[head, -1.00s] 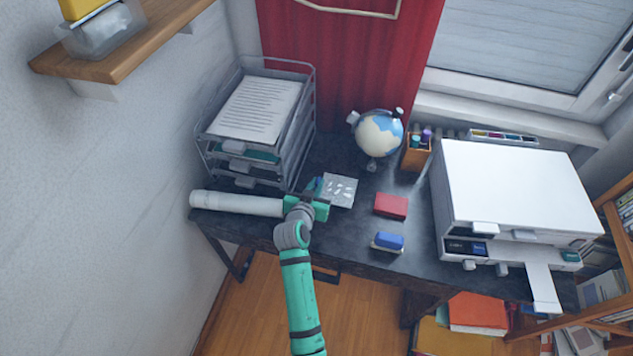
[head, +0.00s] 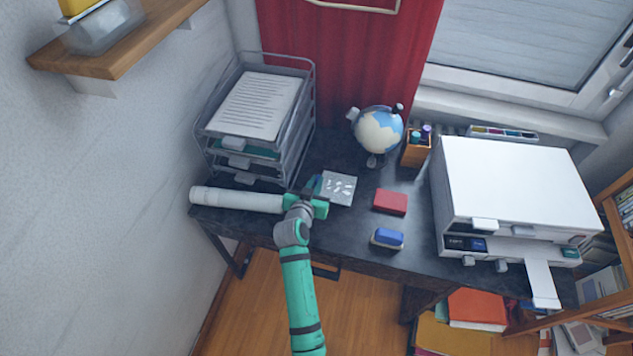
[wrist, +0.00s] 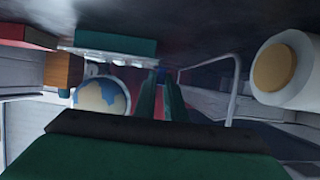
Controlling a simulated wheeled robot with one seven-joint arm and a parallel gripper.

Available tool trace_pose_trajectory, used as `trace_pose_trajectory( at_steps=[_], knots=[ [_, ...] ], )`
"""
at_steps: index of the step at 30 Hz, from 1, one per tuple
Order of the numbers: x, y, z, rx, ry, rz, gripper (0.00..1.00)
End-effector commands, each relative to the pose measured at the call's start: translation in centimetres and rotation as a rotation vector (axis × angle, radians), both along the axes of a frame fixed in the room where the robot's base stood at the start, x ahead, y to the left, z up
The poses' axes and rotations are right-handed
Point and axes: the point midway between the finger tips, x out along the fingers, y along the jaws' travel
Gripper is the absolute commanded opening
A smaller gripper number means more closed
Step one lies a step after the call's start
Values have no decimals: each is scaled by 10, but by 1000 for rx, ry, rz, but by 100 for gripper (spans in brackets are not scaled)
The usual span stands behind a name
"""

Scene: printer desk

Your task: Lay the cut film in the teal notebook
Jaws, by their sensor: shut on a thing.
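My gripper (head: 313,192) is at the right end of the white tube, beside the left edge of a silvery sheet with white patches (head: 339,188). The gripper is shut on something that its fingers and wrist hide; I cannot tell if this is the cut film. A small blue spot shows near its fingertips. In the wrist view, which is upside down, a teal block (wrist: 115,44) sits against the desk by a pale strip; I cannot tell if it is the notebook. A teal item (head: 262,153) also lies in the wire letter tray.
The wire tray stack (head: 310,95) stands behind the white tube (head: 235,200). A globe (head: 380,132), pen cup (head: 415,152), red box (head: 390,201) and blue block (head: 388,238) stand right of my gripper. The printer (head: 510,190) fills the right side.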

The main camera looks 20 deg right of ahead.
Motion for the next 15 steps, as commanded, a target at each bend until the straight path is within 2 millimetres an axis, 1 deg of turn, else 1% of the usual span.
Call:
trace_pose_trajectory(
  at_steps=[8, 9, 10, 11, 15],
  knots=[
    [-1, -2, -5, 0, 0, -3, 0],
    [-1, -3, -5, 0, 0, -3, 20],
    [-1, -3, -5, 0, 0, -3, 27],
    [-1, -3, -5, 0, 0, -3, 32],
    [-1, -2, -5, 0, 0, -3, 32]
  ],
)
